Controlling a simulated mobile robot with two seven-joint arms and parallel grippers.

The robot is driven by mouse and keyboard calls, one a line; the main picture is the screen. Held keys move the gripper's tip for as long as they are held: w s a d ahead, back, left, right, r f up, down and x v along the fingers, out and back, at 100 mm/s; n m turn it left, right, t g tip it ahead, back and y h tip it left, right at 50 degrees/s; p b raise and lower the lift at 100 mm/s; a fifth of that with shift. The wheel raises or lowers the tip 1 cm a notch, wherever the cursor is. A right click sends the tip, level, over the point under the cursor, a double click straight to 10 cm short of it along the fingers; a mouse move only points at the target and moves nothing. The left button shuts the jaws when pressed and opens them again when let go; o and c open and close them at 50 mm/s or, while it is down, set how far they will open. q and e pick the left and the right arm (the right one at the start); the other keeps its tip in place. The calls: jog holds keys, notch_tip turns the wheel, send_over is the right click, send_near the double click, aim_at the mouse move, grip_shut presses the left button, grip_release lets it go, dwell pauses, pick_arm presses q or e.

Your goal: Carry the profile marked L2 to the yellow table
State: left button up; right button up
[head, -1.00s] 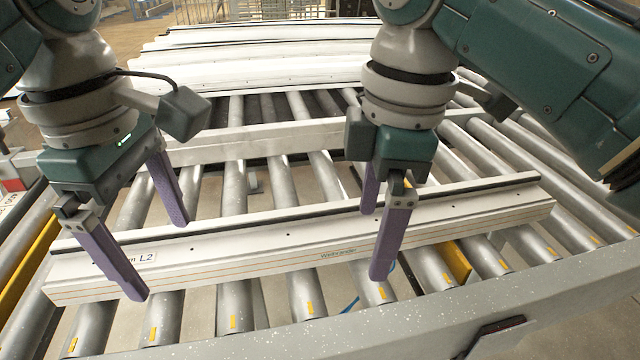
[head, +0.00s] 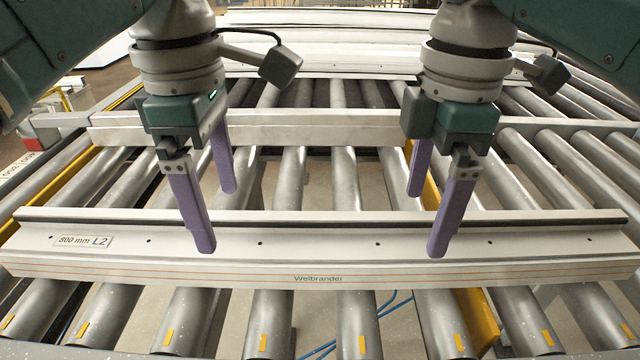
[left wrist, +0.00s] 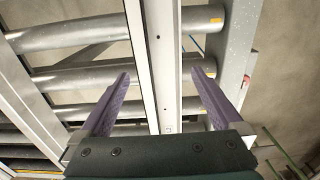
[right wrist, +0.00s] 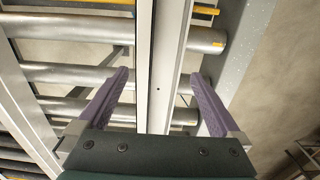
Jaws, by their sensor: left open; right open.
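The white profile marked L2 (head: 330,255) lies across the rollers in the head view, with its "800 mm L2" label at its left end. My left gripper (head: 214,215) is open above its left half, one finger on the near side and one on the far side. My right gripper (head: 430,215) is open above its right half in the same way. In the left wrist view the profile (left wrist: 163,60) runs between the open fingers, apart from both. In the right wrist view the profile (right wrist: 160,70) also runs between open fingers. The yellow table is not recognizable in view.
The roller conveyor (head: 264,320) fills the foreground, with gaps between rollers. A pale rail (head: 320,132) crosses behind the profile. More long white profiles (head: 320,50) are stacked at the back. A blue cable (head: 395,300) shows below the rollers.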

aim_at(229, 242)
pick_arm(q)
notch_tip(229, 242, down, 7)
pick_arm(e)
notch_tip(229, 242, down, 7)
jog(key=shift+f, duration=0.1)
pick_arm(q)
grip_shut()
pick_arm(e)
jog(key=shift+d, duration=0.1)
grip_shut()
pick_arm(q)
jog(key=shift+r, duration=0.1)
dwell(0.3)
